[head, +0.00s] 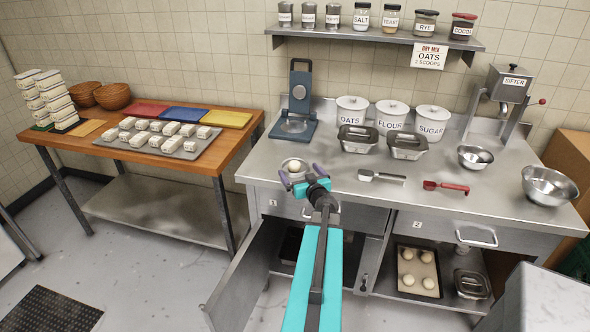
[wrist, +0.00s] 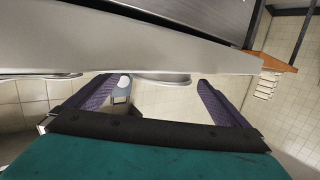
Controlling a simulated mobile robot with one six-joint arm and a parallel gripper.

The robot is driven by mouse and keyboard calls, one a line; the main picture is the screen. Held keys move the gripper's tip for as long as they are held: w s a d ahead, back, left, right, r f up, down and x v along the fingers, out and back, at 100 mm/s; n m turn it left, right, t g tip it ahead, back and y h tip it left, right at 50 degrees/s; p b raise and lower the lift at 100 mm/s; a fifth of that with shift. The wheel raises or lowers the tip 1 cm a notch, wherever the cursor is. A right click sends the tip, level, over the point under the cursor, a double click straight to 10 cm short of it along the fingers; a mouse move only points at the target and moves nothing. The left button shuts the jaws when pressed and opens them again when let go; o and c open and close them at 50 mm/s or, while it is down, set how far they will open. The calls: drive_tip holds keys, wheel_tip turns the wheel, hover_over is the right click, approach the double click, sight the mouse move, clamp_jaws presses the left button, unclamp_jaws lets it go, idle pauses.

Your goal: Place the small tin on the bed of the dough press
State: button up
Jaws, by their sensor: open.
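The small tin (head: 285,168) appears as a round metal rim with a pale dough ball in it, near the front edge of the steel counter. My gripper (head: 303,172) is open, its purple fingers close to the tin and partly covering it. In the wrist view my gripper (wrist: 152,84) has its fingers apart, with a rounded metal underside (wrist: 165,79), probably the tin, between them in the picture. I cannot tell whether they touch. The dough press (head: 301,79) stands behind the tin, its blue-grey plate raised. Its round bed (head: 293,127) looks empty.
Two loaf tins (head: 408,145) and labelled canisters (head: 392,113) stand right of the press. A cabinet door (head: 241,278) hangs open below. Counter between tin and press looks clear.

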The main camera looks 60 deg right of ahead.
sight(291, 159)
drive_tip(key=shift+w+d, duration=0.1)
drive_tip(key=shift+w, duration=0.05)
drive_tip(key=shift+p+x, duration=0.4)
drive_tip(key=shift+x, duration=2.05)
drive_tip(key=shift+r, duration=0.25)
drive_tip(key=c, duration=1)
drive_tip(key=shift+w+r+p, duration=0.1)
drive_tip(key=shift+r+p, duration=0.1)
drive_tip(key=shift+p, duration=0.3)
